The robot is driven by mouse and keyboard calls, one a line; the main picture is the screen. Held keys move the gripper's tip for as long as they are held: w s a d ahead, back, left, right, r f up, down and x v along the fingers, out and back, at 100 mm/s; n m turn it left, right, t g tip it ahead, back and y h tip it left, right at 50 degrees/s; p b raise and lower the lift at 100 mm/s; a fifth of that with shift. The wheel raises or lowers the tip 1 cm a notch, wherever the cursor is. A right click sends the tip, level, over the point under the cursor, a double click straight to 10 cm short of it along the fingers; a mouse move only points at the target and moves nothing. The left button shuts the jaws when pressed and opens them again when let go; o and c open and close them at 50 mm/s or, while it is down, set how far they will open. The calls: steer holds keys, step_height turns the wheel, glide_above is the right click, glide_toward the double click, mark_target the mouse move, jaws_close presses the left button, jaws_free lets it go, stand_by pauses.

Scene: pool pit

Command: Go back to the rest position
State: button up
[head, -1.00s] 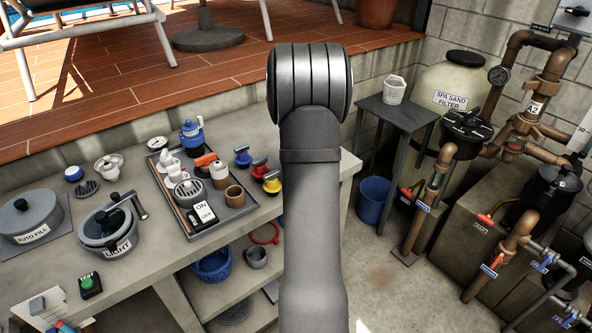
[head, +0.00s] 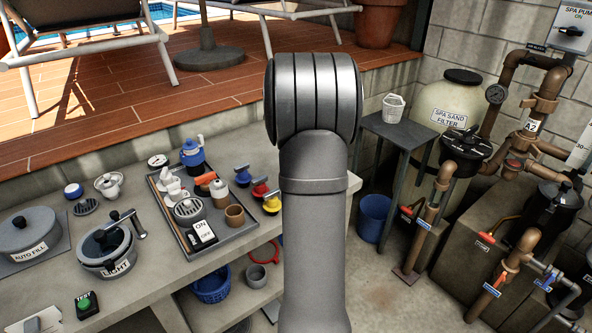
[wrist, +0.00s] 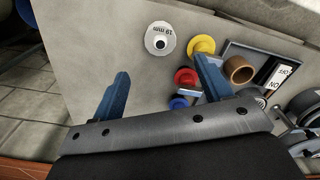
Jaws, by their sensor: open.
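My gripper (wrist: 161,66) shows in the wrist view with its two blue fingers spread apart and nothing between them. It is above the grey counter (wrist: 100,40), near a yellow valve handle (wrist: 203,44), a red one (wrist: 186,76) and a blue one (wrist: 178,103). I cannot tell its exact height. In the head view my arm stands upright in the middle and the gripper is hidden behind it.
A white round piece marked 19 mm (wrist: 158,40) lies ahead of the fingers. A dark tray (head: 235,231) holds a brown cup (head: 234,216) and an ON/OFF switch (head: 201,235). Pots stand left. Pipes and a spa sand filter (head: 447,100) stand right.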

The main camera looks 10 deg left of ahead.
steer(key=shift+r, duration=0.3)
step_height(320, 180, down, 12)
steer(key=shift+f, duration=0.1)
step_height(320, 180, up, 2)
steer(key=shift+r, duration=0.95)
